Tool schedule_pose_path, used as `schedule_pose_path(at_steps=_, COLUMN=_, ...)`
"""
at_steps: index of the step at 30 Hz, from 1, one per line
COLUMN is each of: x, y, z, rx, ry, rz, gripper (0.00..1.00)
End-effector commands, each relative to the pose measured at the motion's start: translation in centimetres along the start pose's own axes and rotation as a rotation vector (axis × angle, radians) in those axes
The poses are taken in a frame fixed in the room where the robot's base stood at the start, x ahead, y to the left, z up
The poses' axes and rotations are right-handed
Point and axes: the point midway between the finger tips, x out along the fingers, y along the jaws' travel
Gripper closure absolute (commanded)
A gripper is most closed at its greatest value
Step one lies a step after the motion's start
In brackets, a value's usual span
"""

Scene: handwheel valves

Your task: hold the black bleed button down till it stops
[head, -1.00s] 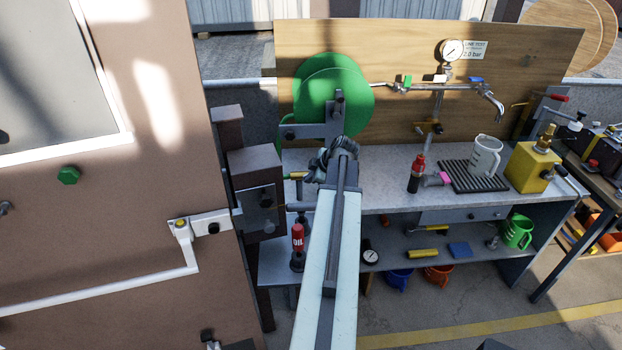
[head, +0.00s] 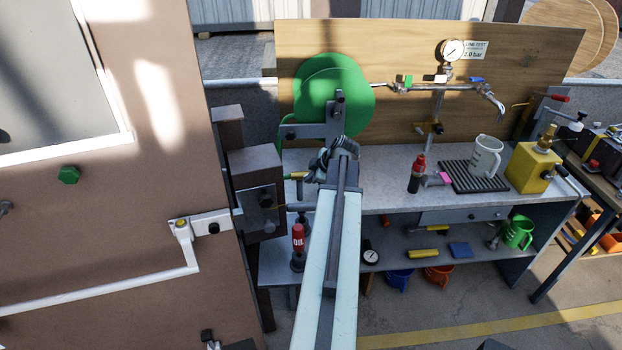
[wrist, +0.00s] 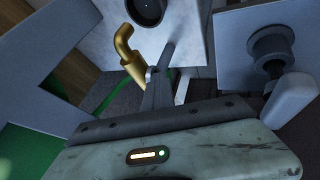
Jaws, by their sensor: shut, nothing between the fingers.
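A black round knob, most likely the same button (wrist: 147,10), shows at the top edge of the wrist view on a pale plate (wrist: 186,20). I cannot tell the depth gap. The button's upper edge is cut off there.
A brass spout (wrist: 130,58) stands close to the left of the fingers. A dark cylinder on a plate (wrist: 270,45) and a pale rounded handle (wrist: 290,98) are to the right. A red bottle (head: 298,238) stands below the gripper. The workbench (head: 385,165) lies to the right.

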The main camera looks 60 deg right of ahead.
Motion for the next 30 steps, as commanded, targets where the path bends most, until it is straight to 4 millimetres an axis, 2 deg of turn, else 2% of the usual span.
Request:
schedule_pose_path(at_steps=5, x=-0.4, y=-0.8, z=-0.2, rx=0.0, ry=0.0, rz=0.007, gripper=1.0)
schedule_pose_path(at_steps=11, x=-1.8, y=-4.0, z=-1.0, rx=-0.004, ry=0.003, rz=0.003, gripper=1.0)
schedule_pose_path(at_steps=12, x=-3.6, y=-3.1, z=-1.1, rx=-0.001, ry=0.001, rz=0.004, gripper=1.0)
schedule_pose_path(at_steps=15, x=-6.4, y=-3.0, z=-1.1, rx=0.001, ry=0.0, rz=0.004, gripper=1.0)
schedule_pose_path(at_steps=21, x=-10.8, y=-3.0, z=-0.9, rx=0.001, ry=0.0, rz=0.003, gripper=1.0)
schedule_pose_path(at_steps=24, x=-11.7, y=-3.2, z=-0.8, rx=-0.001, ry=0.0, rz=0.002, gripper=1.0)
schedule_pose_path(at_steps=30, x=-11.6, y=-3.4, z=-0.7, rx=-0.003, ry=0.001, rz=0.0, gripper=1.0)
